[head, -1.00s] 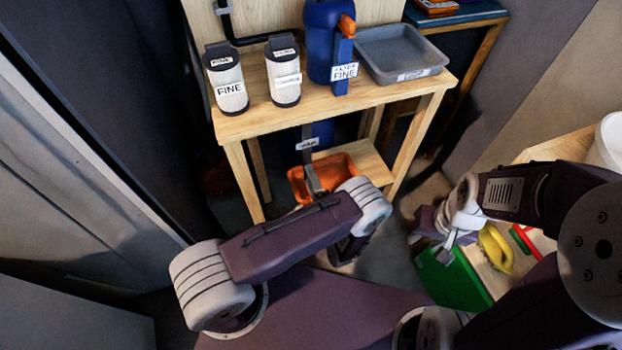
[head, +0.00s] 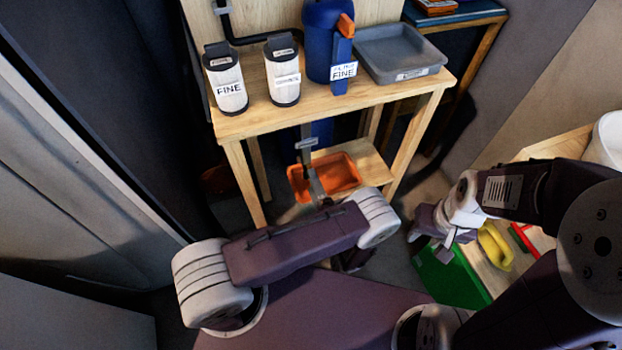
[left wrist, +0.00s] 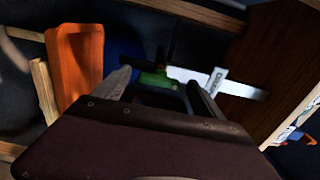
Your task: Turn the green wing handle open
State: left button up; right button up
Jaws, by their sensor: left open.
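The green wing handle (left wrist: 158,80) shows in the left wrist view, on a pale straight pipe (left wrist: 240,90) with a white tag (left wrist: 216,80). My left gripper (left wrist: 157,78) is open, with one fingertip on each side of the handle in the picture. I cannot tell whether either finger touches it. In the head view the handle and my left fingers are hidden by my left arm; the tagged pipe (head: 306,160) shows beyond it. My right gripper (head: 432,235) is at the right, over a green box, away from the pipe; its jaws are unclear.
An orange tray (head: 338,172) sits on the low shelf beside the pipe. The wooden table (head: 330,108) above holds two white canisters, a blue jug (head: 318,45) and a grey tray (head: 400,72). A green box (head: 455,282) and yellow item (head: 495,246) are at right.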

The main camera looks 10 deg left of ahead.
pick_arm(q)
jog(key=v, duration=0.6)
jog(key=shift+s+d, duration=0.1)
jog(key=s+a+r+n+g+y, duration=0.2)
jog(key=a+r+n+g+y, duration=0.2)
jog(key=a+g, duration=0.4)
jog(key=s+a+r+n+g+h, duration=0.3)
jog(key=s+r+n+g+h, duration=0.15)
jog(key=s+g+h, duration=0.5)
notch_tip(320, 180, up, 35)
jog(key=w+d+n+t+h+p, duration=0.1)
jog(key=w+n+t+h+p, duration=0.1)
jog(key=p, duration=2.7)
jog(key=t+h, duration=0.1)
jog(key=h, duration=0.1)
jog(key=shift+d+f+n+t+h+p, duration=0.2)
jog(key=shift+f+n+t+h+p, duration=0.05)
jog(key=shift+n+t+h+p, duration=0.1)
